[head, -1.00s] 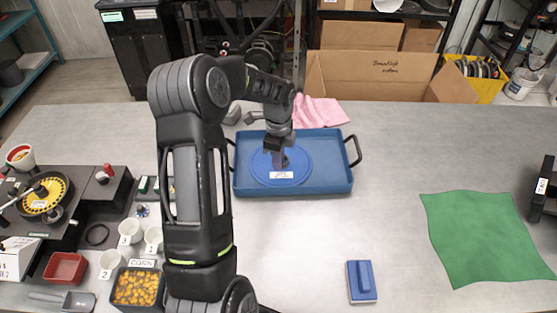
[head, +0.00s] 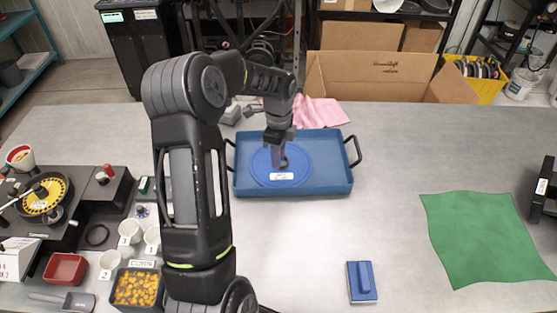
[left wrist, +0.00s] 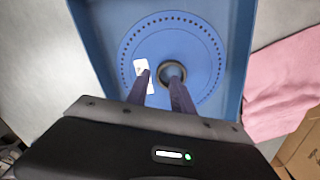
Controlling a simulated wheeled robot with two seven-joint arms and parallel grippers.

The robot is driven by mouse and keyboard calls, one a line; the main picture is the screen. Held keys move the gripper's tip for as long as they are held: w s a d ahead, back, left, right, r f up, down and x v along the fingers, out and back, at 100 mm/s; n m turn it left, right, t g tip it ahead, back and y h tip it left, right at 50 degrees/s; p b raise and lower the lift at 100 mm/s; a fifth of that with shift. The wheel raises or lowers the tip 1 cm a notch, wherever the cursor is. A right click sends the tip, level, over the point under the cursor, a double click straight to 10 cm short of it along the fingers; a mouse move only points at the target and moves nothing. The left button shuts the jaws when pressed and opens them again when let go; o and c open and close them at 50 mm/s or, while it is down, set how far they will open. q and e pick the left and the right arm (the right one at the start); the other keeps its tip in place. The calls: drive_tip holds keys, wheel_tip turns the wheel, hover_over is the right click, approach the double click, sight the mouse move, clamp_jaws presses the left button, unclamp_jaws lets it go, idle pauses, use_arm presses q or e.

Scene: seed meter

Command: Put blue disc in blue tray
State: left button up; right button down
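The blue disc (head: 262,173), with a ring of small holes, a white label and a dark round hub, lies flat inside the blue tray (head: 343,183). In the left wrist view the disc (left wrist: 205,50) is seen from above, within the walls of the tray (left wrist: 238,65). My left gripper (head: 279,163) is just above the disc, by its hub. In the left wrist view its two fingers (left wrist: 161,80) are apart with nothing between them, and the hub shows just past the tips. Whether a fingertip touches the hub cannot be told. My right gripper is not in view.
A pink cloth (head: 318,111) lies behind the tray. A blue block-like tool (head: 362,281) and a green cloth (head: 483,238) lie to the front and right. The seed meter (head: 45,195), cups and corn container (head: 137,288) crowd the left. The table between tray and green cloth is clear.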

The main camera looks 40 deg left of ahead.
use_arm(q)
wheel_tip(320, 180, up, 10)
drive_tip(key=shift+f, duration=0.2)
